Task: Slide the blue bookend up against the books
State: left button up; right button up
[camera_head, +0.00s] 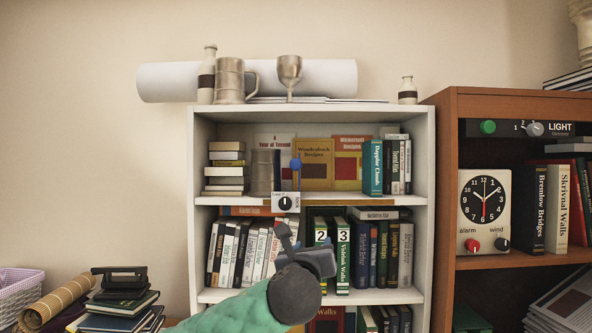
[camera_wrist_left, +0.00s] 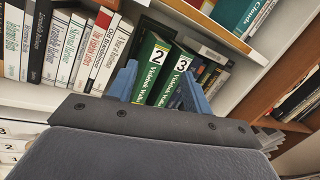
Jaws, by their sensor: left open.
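A thin upright blue piece with a round knob (camera_head: 296,164) stands on the upper shelf of the white bookcase; it looks like the blue bookend, but its base is unclear. To its right, apart from it, stand green, dark and white books (camera_head: 387,166). My left gripper (camera_head: 305,246) is open and empty in front of the middle shelf, below the bookend. In the left wrist view its two blue fingers (camera_wrist_left: 160,88) appear either side of green books numbered 2 and 3 (camera_wrist_left: 163,70); contact is not clear. The bookend is not recognisable there. My right gripper is not in view.
A white dial box (camera_head: 286,202) sits at the upper shelf's front edge below the knob. A grey object (camera_head: 265,172) and a stack of books (camera_head: 226,167) stand left. Recipe books (camera_head: 315,160) stand behind. A brown bookcase (camera_head: 445,180) adjoins on the right.

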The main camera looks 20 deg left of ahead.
aim_at(295, 165)
pick_arm(q)
jog(key=s+a+r+m+t+y, duration=0.1)
jog(key=a+r+m, duration=0.1)
jog(key=r, duration=0.6)
jog(key=s+a+r+m+t+y, duration=0.1)
jog(key=a+r+m+t, duration=0.15)
jog(key=r, duration=0.45)
jog(key=shift+g, duration=0.45)
jog(key=p+x, duration=0.4)
jog(key=x, duration=0.3)
jog(key=shift+s+d+r, duration=0.1)
jog(key=shift+d+r, duration=0.05)
jog(key=shift+d, duration=0.05)
jog(key=shift+w+r+p, duration=0.1)
jog(key=shift+w+p, duration=0.2)
jog(key=shift+w, duration=0.2)
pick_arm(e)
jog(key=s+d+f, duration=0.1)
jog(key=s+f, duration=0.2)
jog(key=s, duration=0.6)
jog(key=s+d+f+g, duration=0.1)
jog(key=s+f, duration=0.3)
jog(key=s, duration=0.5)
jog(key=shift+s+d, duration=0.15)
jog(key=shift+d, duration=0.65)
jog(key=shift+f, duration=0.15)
pick_arm(q)
grip_shut()
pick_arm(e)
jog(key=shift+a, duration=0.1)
